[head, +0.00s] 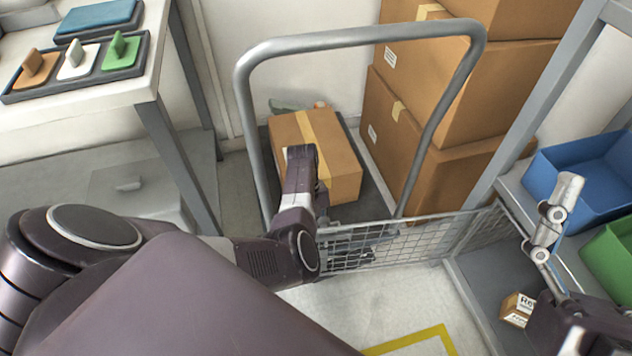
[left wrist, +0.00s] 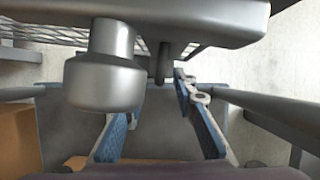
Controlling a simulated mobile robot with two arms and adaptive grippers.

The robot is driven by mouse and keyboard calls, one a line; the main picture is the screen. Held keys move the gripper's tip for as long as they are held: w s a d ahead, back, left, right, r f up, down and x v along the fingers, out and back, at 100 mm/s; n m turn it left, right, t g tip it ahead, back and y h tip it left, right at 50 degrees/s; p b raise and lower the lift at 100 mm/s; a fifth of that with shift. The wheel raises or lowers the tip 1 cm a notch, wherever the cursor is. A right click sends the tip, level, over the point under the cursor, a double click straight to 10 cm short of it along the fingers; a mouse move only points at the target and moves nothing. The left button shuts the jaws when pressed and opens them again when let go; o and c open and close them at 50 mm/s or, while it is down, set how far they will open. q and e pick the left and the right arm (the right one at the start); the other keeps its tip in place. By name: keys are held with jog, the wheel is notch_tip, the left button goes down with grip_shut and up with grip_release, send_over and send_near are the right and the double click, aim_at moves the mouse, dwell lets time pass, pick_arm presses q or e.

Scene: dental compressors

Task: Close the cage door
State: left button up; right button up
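The cage door (head: 385,243) is a low grey wire-mesh panel. In the head view it spans from beside my left wrist to the shelf unit at right. In the left wrist view, mesh (left wrist: 60,38) shows behind a wide grey metal bar (left wrist: 190,18) and a rounded metal knob (left wrist: 104,82). My left gripper (left wrist: 157,105) has its blue-padded fingers apart, just below the bar; I see nothing clearly between them. My arm and the mesh hide most of it in the head view. My right gripper (head: 550,225) is at the right by the shelves, its finger opening unclear.
A platform cart with a grey hoop handle (head: 362,38) stands behind the door, carrying a taped carton (head: 340,165). Stacked cartons (head: 430,120) stand behind it. A blue bin (head: 585,175) and green bin (head: 612,258) sit at right. A table (head: 130,88) is at left.

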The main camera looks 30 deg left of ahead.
pick_arm(q)
grip_shut()
dwell(0.4)
